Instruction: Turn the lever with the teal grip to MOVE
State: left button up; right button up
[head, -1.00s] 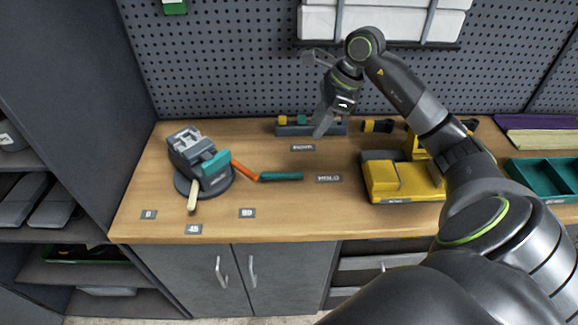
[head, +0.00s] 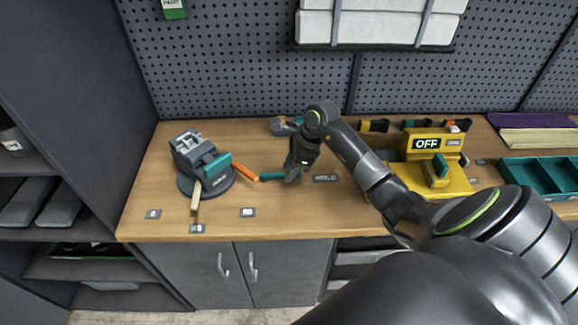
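The lever is an orange bar (head: 246,173) with a teal grip (head: 270,176). It reaches right from the grey swivel unit (head: 190,150), and its grip points toward the HOLD label (head: 326,178). My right gripper (head: 292,177) points down at the right end of the teal grip and hides that end. I cannot tell whether its fingers are closed around the grip. A MOVE label cannot be read; a small label behind the grip is now hidden by my gripper. My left gripper is not in view.
A yellow box (head: 405,180) marked OFF, with its own teal handle (head: 440,167), stands right under my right arm. A teal tray (head: 540,176) is farther right. Small tools lie along the pegboard (head: 230,70). The bench front between the small angle labels and the yellow box is clear.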

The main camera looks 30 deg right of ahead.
jog(key=shift+a+f, duration=0.1)
jog(key=shift+f, duration=0.2)
grip_shut()
